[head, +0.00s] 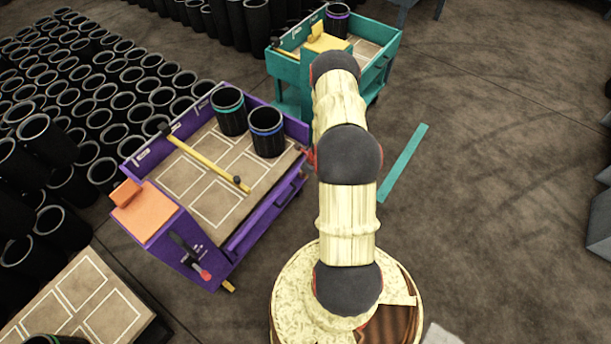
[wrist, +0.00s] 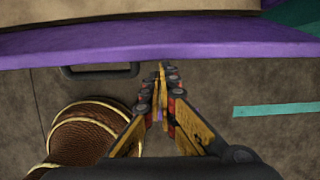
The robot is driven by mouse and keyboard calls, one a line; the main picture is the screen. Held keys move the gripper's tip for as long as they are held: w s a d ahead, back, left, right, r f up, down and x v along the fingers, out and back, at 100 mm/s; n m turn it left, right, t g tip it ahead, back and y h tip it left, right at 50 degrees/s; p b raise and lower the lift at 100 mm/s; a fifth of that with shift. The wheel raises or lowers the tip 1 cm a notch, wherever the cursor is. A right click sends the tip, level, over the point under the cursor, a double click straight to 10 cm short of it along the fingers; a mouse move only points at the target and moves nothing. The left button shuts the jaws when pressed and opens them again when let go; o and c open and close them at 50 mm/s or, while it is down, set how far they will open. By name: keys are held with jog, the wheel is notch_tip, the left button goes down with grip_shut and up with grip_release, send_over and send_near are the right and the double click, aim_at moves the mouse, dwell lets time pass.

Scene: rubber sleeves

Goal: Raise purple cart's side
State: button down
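The purple cart (head: 185,245) stands left of my arm in the head view. Its far-left wall (head: 152,146) is upright. Its right side, facing my arm, has no wall above the tray; a purple panel (head: 262,217) hangs down there, with a dark handle. In the wrist view, the cart's purple edge (wrist: 200,38) crosses the top, with the dark handle (wrist: 100,72) below it at left. My gripper (wrist: 161,68) has its fingertips together, just below the purple edge and right of the handle. Contact is unclear. My arm hides most of the gripper in the head view.
Two dark sleeves (head: 268,138) and a yellow bar (head: 205,160) are on the cart's tray. A teal cart (head: 290,70) stands behind. Many black sleeves (head: 90,90) fill the left. A teal strip (head: 403,163) lies on open floor at right.

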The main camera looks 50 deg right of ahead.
jog(key=w+r+p, duration=0.1)
jog(key=w, duration=0.1)
jog(key=w+r+p, duration=0.1)
jog(key=w, duration=0.2)
jog(key=w+r+p, duration=0.1)
jog(key=w+p, duration=0.1)
jog(key=shift+w+a+r, duration=0.15)
jog(key=shift+a+r, duration=0.15)
jog(key=shift+w+p, duration=0.4)
jog(key=shift+w, duration=0.35)
jog(key=shift+r, duration=0.1)
dwell(0.3)
